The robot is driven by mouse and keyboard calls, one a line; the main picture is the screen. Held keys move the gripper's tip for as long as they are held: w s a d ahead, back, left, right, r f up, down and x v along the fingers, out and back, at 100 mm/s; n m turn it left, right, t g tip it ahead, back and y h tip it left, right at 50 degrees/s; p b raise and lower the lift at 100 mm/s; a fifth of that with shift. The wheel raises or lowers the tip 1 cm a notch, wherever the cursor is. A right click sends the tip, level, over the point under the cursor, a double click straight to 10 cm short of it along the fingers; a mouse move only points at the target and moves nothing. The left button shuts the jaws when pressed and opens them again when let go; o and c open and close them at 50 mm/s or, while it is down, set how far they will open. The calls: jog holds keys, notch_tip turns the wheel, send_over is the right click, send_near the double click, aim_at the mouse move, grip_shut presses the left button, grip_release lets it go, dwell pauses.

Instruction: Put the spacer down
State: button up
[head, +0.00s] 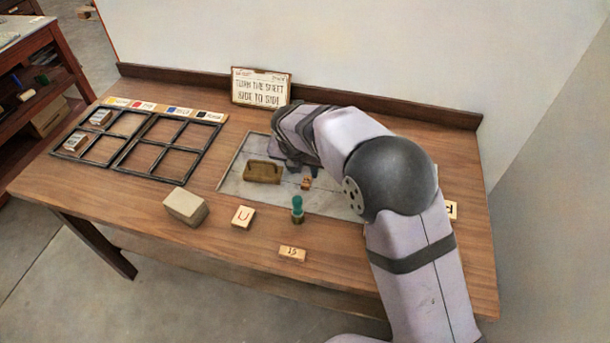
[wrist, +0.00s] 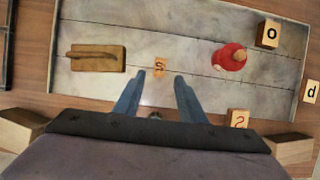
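My gripper (wrist: 160,75) is open over the pale board (wrist: 85,17). Nothing is held between its fingers in the wrist view. A small orange-brown piece with a dark mark (wrist: 159,67) lies on the board in line with the gap between the fingertips, touching neither finger. It also shows in the head view (head: 306,184). Two plain pale wooden blocks, left (wrist: 18,128) and right (wrist: 292,148), lie near the gripper body's sides. The left one seems to be the block in the head view (head: 186,206). I cannot tell which piece is the spacer. My arm hides the fingertips in the head view.
A brown wooden tool with a handle (wrist: 95,57) and a red knobbed object (wrist: 229,57) stand on the board. Marked tiles, such as the U tile (head: 242,217), and a green-handled stamp (head: 297,208) are nearby. Black divided frames (head: 118,160) lie left. A sign (head: 261,87) stands behind.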

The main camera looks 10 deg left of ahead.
jog(key=shift+v, duration=2.1)
jog(key=shift+d+f, duration=0.1)
jog(key=s+d+m+g, duration=0.1)
jog(key=s+d+m, duration=0.3)
jog(key=d+m, duration=0.5)
jog(key=s+d+m+g, duration=0.1)
jog(key=s+d+m, duration=0.2)
jog(key=d+m, duration=0.6)
jog(key=s+d+f+m+g, duration=0.2)
jog(key=s+d+f+m, duration=0.2)
jog(key=s+d+m, duration=0.8)
jog(key=s+m, duration=0.5)
jog(key=m, duration=0.1)
jog(key=shift+d+g, duration=0.2)
jog(key=shift+g, duration=0.1)
jog(key=shift+w, duration=0.1)
